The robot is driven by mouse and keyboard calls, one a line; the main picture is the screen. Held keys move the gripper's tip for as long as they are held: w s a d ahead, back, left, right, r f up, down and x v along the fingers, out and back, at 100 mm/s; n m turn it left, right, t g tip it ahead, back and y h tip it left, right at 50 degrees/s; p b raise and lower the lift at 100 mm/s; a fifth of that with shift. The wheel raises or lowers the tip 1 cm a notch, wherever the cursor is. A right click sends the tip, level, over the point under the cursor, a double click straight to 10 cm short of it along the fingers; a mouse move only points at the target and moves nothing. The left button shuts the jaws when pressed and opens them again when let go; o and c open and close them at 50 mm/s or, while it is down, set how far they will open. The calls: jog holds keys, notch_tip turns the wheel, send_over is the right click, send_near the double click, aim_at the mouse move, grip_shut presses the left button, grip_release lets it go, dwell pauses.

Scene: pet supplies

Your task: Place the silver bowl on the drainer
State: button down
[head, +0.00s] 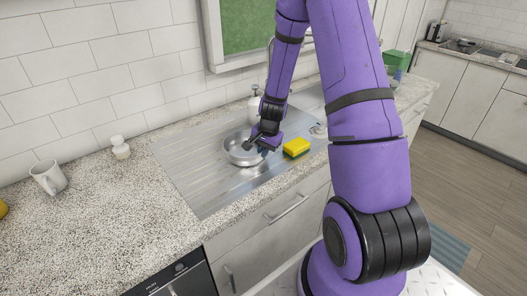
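The silver bowl (240,155) is in the middle of the head view, over the steel sink unit. The drainer (190,171) is the ribbed steel surface to the left of the bowl. My gripper (256,146) reaches down from the upper right and is at the bowl's right rim, seemingly shut on it. The fingertips are small and dark, partly hard to make out. A bright reflection shows on the steel below the bowl, and the bowl looks slightly raised above it. My arm hides part of the counter behind.
A yellow sponge (297,147) lies right of the bowl. A white dispenser bottle (254,104) stands behind it. A small white bottle (120,147) and a white mug (49,178) stand on the counter at left. The drainer's left part is clear.

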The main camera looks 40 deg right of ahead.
jog(key=shift+f, duration=0.1)
jog(key=c, duration=1.7)
grip_release()
jog(key=o, duration=0.4)
jog(key=shift+c, duration=0.2)
jog(key=s+a+r+n, duration=0.2)
jog(key=r, duration=0.9)
jog(key=s+a+r+n, duration=0.1)
jog(key=s+a+r, duration=0.15)
jog(key=r, duration=0.75)
jog(key=s+a+r+n+t, duration=0.1)
jog(key=s+a+r+n, duration=0.4)
jog(key=s+r, duration=0.3)
jog(key=s+a+r+n+t, duration=0.2)
jog(key=s+a+r+n, duration=0.3)
jog(key=s, duration=0.8)
notch_tip(320, 180, up, 3)
jog(key=shift+s+f+h, duration=0.1)
jog(key=shift+s+h, duration=0.2)
jog(key=shift+h, duration=0.1)
